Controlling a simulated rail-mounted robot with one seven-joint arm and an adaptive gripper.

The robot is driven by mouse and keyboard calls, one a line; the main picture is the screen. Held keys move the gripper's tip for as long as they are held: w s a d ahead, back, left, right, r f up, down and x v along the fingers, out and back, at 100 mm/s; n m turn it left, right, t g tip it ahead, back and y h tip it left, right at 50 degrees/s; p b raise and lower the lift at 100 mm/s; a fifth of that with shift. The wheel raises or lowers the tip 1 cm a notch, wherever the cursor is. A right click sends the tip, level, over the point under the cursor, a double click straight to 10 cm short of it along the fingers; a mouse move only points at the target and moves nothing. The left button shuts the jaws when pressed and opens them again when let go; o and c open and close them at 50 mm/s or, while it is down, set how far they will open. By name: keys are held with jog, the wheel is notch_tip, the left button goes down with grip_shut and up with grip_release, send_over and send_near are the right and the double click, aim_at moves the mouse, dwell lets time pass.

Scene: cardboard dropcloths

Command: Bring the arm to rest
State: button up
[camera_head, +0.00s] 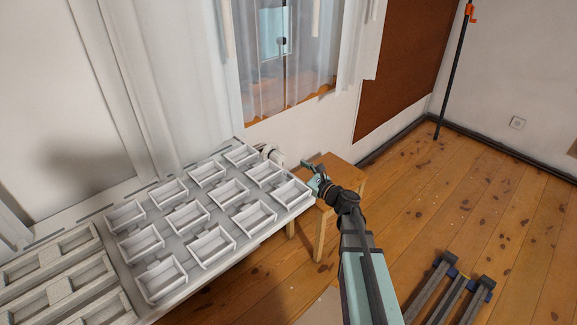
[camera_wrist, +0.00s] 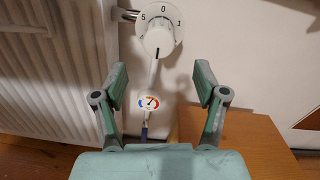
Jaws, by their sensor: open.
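My gripper (camera_head: 318,181) is at the end of my outstretched arm, over a small wooden stool or table near the wall. In the wrist view my gripper (camera_wrist: 160,82) has its two green and grey fingers spread wide with nothing between them. Ahead of the fingers is a white round dial (camera_wrist: 158,30) with numbers 5, 0 and 1 on its face. Below it is a small round gauge (camera_wrist: 149,101) with a red and blue scale. I cannot tell how far the fingertips are from the dial.
The wooden stool (camera_head: 337,165) stands below my gripper; its top (camera_wrist: 245,145) fills the wrist view's lower right. A white rack (camera_head: 118,272) with several open trays lies left of my arm. Dark trestle-like bars (camera_head: 432,285) lie at lower right. The wooden floor (camera_head: 450,185) at right is largely clear.

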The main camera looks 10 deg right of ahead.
jog(key=shift+v, duration=0.75)
jog(key=shift+n, duration=0.3)
jog(key=s+a+f+n+g, duration=0.5)
jog(key=s+f+n+g, duration=0.2)
jog(key=s+f+n, duration=0.35)
jog(key=s+a+f+n+g, duration=0.4)
jog(key=s+f+n+g, duration=0.3)
jog(key=s+f, duration=0.6)
jog(key=s+f+n+g+h, duration=0.45)
jog(key=s+f, duration=0.35)
jog(key=s, duration=0.6)
jog(key=s+d+f+n+g+h, duration=0.1)
jog(key=s+f+n+g+h, duration=0.15)
jog(key=s, duration=0.75)
jog(key=s+d+f+n+g+h, duration=0.15)
jog(key=s+g, duration=0.25)
jog(key=s, duration=0.6)
jog(key=w+r+n+t+p, duration=0.1)
jog(key=w+r+t+p, duration=0.1)
jog(key=r+p, duration=1.3)
jog(key=w+p, duration=0.1)
jog(key=p, duration=0.3)
jog(key=shift+w+r+t+h+p, duration=0.25)
jog(key=shift+w+t+h+p, duration=0.05)
jog(key=shift+w+t+h, duration=0.1)
